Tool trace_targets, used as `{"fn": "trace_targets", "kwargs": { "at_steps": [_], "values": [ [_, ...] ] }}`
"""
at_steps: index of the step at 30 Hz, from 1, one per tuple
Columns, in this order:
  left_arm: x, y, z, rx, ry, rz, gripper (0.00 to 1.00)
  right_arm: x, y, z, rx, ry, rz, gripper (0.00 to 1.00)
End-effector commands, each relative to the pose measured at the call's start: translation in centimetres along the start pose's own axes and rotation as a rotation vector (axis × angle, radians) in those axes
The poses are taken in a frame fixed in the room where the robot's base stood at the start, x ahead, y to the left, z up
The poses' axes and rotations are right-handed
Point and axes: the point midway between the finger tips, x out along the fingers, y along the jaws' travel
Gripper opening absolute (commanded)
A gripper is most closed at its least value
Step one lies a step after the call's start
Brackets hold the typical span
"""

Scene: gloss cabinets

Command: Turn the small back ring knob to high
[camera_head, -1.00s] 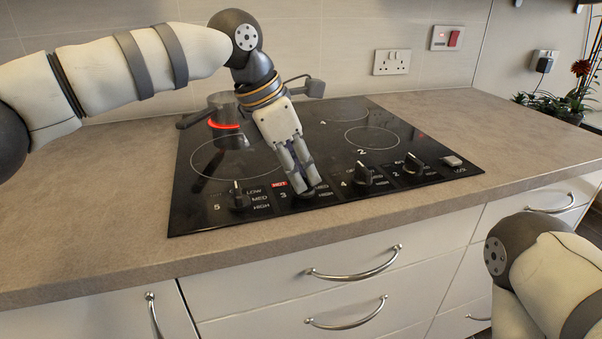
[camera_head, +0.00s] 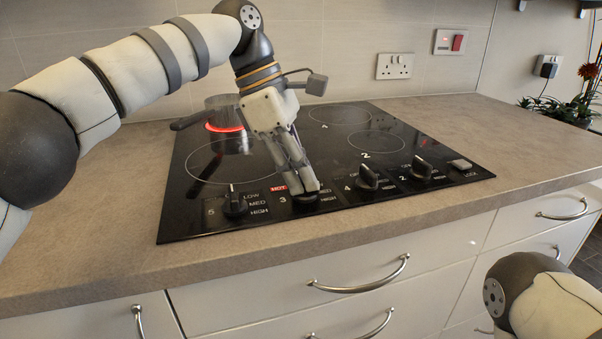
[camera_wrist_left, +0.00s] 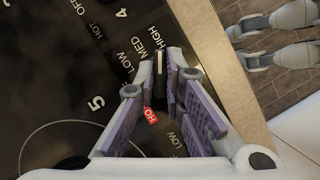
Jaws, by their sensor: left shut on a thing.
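The black hob (camera_head: 215,215) has several black knobs along its front edge. My left gripper (camera_head: 306,193) is shut on the knob marked 3, beside a red HOT label (camera_head: 279,189). The fingers mostly hide this knob in the head view. In the left wrist view the knob (camera_wrist_left: 161,74) sits between the fingertips (camera_wrist_left: 165,65), and its pale line points up the picture, roughly toward MED and HIGH. The exact setting is hard to tell. A back left ring glows red (camera_head: 224,127) under a dark pot (camera_head: 222,106). My right gripper is out of view.
Knob 5 (camera_head: 236,202) stands close on the left of the gripper, knob 4 (camera_head: 367,178) and knob 2 (camera_head: 421,167) on the right. The pot's handle (camera_head: 188,120) points left. The worktop (camera_head: 110,225) is clear beside the hob.

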Motion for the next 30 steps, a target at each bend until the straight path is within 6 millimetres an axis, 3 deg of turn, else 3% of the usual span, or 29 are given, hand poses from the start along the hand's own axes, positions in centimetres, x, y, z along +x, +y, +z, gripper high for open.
{"fn": "trace_targets", "kwargs": {
  "at_steps": [12,15,16,26,30],
  "values": [
    [0.2,-0.1,0.0,0.008,0.003,-0.007,0.00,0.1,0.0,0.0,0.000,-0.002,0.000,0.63],
    [0.2,-0.1,-0.1,0.008,0.003,-0.007,0.28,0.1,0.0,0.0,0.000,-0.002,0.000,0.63],
    [0.2,-0.1,-0.1,0.008,0.003,-0.007,0.30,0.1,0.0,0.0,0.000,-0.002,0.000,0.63],
    [-0.3,0.0,0.0,0.006,0.002,-0.003,0.30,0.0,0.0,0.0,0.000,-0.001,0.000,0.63],
    [-3.2,0.0,0.1,0.006,0.002,-0.001,0.30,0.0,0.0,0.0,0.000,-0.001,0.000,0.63]
  ]
}}
